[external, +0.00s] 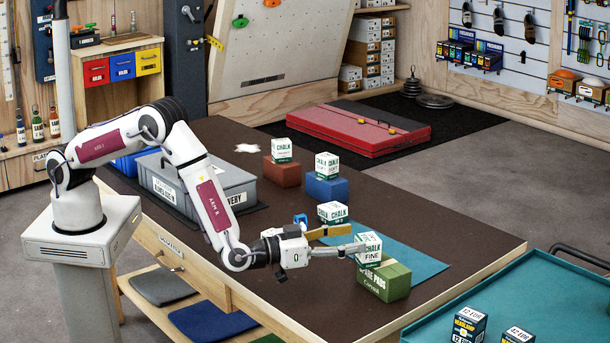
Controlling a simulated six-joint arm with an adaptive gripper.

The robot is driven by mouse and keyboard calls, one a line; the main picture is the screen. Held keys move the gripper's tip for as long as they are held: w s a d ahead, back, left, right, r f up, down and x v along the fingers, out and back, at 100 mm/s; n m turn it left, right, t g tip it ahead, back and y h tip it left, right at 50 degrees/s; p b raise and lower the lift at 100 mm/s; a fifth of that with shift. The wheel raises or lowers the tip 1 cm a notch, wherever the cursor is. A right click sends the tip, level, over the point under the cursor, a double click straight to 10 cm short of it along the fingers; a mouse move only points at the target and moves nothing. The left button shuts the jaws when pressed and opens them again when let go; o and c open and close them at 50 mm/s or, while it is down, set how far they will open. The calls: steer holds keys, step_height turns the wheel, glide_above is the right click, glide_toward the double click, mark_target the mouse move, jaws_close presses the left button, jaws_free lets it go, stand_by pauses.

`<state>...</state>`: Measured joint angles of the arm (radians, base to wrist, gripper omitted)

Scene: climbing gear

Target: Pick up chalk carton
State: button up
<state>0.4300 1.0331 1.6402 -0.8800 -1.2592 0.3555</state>
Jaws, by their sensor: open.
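Several white-and-green chalk cartons stand on the dark table. One chalk carton (370,243), marked FINE, sits on a green spare pads box (386,282) at the front right. My gripper (358,238) is open and roughly level, its fingers pointing right at this carton. The near fingertip overlaps the carton's left side in the picture; I cannot tell whether they touch. Another chalk carton (333,211) stands just behind the fingers, its base partly hidden. Further chalk cartons stand on a red-brown block (282,174) and a blue block (326,188).
A teal mat (418,262) lies on the table beside the green box. A teal tray (540,285) with dark headlamp boxes (469,325) is at the lower right. The table's far right side is bare.

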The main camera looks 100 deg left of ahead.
mark_target(368, 237)
steer(key=shift+w, duration=0.1)
steer(key=shift+f+x, duration=0.2)
steer(key=shift+x, duration=2.3)
steer(key=shift+d, duration=0.15)
steer(key=c, duration=1.4)
steer(key=shift+o, duration=0.2)
steer(key=shift+r, duration=0.15)
steer(key=shift+r, duration=4.9)
steer(key=shift+w, duration=0.1)
